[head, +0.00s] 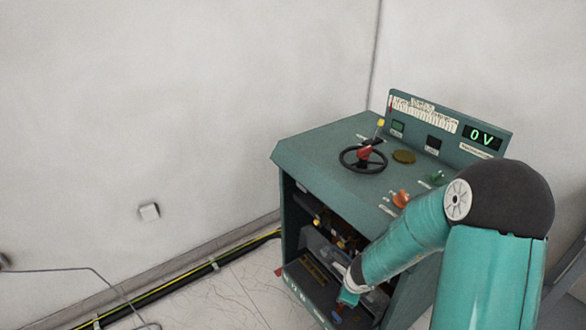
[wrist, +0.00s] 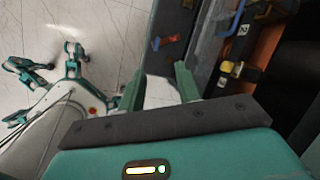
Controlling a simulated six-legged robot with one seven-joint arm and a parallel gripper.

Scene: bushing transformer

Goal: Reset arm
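My arm (head: 405,240) bends at the elbow in front of the green transformer cabinet (head: 325,140) and reaches down to its open front. My gripper (head: 350,292) is at the lower part of that opening; its fingers are small and hard to make out in the head view. In the wrist view my gripper (wrist: 158,84) has its two green fingers apart, with nothing between them. The cabinet's inside shows at the upper right of the wrist view, with a yellow clamp (wrist: 238,70) and a blue handle (wrist: 238,15) beyond the right finger.
The cabinet top bears a black handwheel (head: 363,159), an orange knob (head: 401,198) and a display (head: 483,138) reading 0 V. A black and yellow cable (head: 190,276) runs along the wall base. Tiled floor (head: 230,300) left of the cabinet is mostly clear.

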